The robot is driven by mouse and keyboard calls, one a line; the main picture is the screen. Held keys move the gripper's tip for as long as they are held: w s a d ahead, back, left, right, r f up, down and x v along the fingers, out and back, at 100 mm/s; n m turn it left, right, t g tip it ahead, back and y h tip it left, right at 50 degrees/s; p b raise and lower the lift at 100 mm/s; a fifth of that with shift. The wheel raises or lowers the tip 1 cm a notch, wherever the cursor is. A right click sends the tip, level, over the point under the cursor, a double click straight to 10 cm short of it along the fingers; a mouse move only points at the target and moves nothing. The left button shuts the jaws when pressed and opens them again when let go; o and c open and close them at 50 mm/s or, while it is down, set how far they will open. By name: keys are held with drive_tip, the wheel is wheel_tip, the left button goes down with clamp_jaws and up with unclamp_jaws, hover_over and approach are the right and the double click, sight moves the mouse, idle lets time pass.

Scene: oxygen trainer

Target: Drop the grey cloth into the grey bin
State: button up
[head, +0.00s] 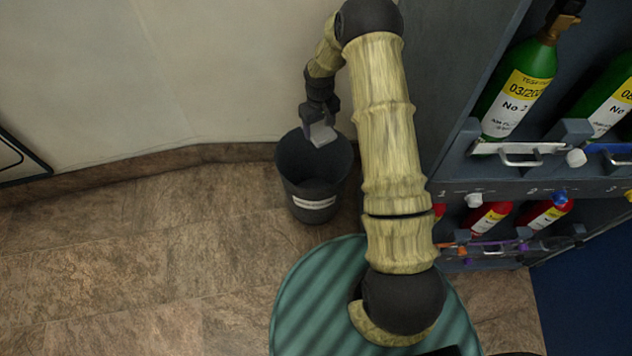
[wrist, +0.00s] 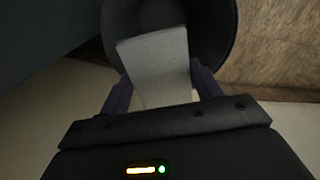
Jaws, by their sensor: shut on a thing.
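The grey cloth (head: 321,133) hangs from my gripper (head: 316,116), which is shut on it. In the head view the cloth is over the mouth of the dark grey bin (head: 315,190), which stands on the floor by the wall and has a white label on its front. In the wrist view the cloth (wrist: 158,62) shows as a pale flat piece between the two fingers of my gripper (wrist: 163,92). The open bin (wrist: 220,35) lies beyond it. The bin's bottom is dark, and I cannot tell how deep the cloth reaches.
A dark rack (head: 452,160) with green cylinders (head: 515,90) and red cylinders (head: 490,217) stands right of the bin. The wall (head: 160,70) is close behind the bin. The tiled floor (head: 130,250) to the left is clear.

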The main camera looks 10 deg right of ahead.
drive_tip(key=shift+f+b, duration=2.25)
drive_tip(key=shift+f, duration=0.45)
drive_tip(key=o, duration=1)
drive_tip(key=shift+o, duration=0.2)
drive_tip(key=shift+r, duration=0.1)
wheel_tip(320, 180, up, 17)
drive_tip(key=p, duration=0.5)
drive_tip(key=shift+r+p, duration=0.15)
drive_tip(key=shift+p, duration=0.2)
